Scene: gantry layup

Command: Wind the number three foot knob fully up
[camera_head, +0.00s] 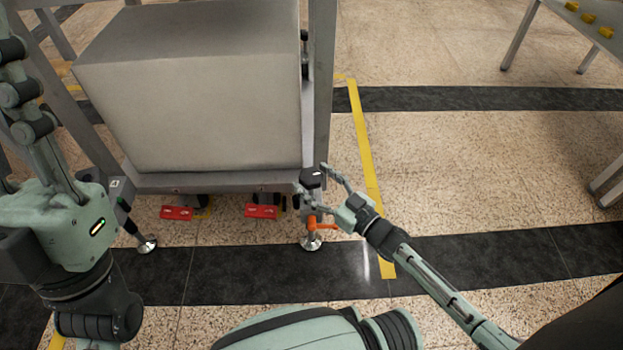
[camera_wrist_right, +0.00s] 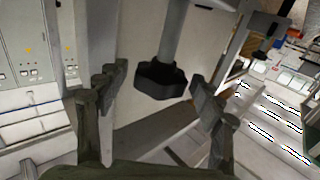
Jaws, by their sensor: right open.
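The black lobed foot knob (camera_head: 312,174) with a pale mark on top sits at the cart's front right corner, above an orange lever (camera_head: 319,226) and a round metal foot (camera_head: 311,243). I cannot read its number. My right gripper (camera_head: 311,179) is open, with one finger on each side of the knob. In the right wrist view, the knob (camera_wrist_right: 160,80) shows between the spread fingers (camera_wrist_right: 158,88), with a gap on both sides. My left gripper (camera_head: 70,225) is at the left, close to the camera and away from this knob; its fingertip spacing is unclear.
A grey metal box (camera_head: 195,110) fills the cart above the knob. Another foot (camera_head: 146,245) with a dark knob (camera_head: 120,190) stands left. Two red blocks (camera_head: 262,211) (camera_head: 177,213) show under the front rail. The floor right of the yellow line (camera_head: 366,160) is open; a table (camera_head: 595,35) stands top right.

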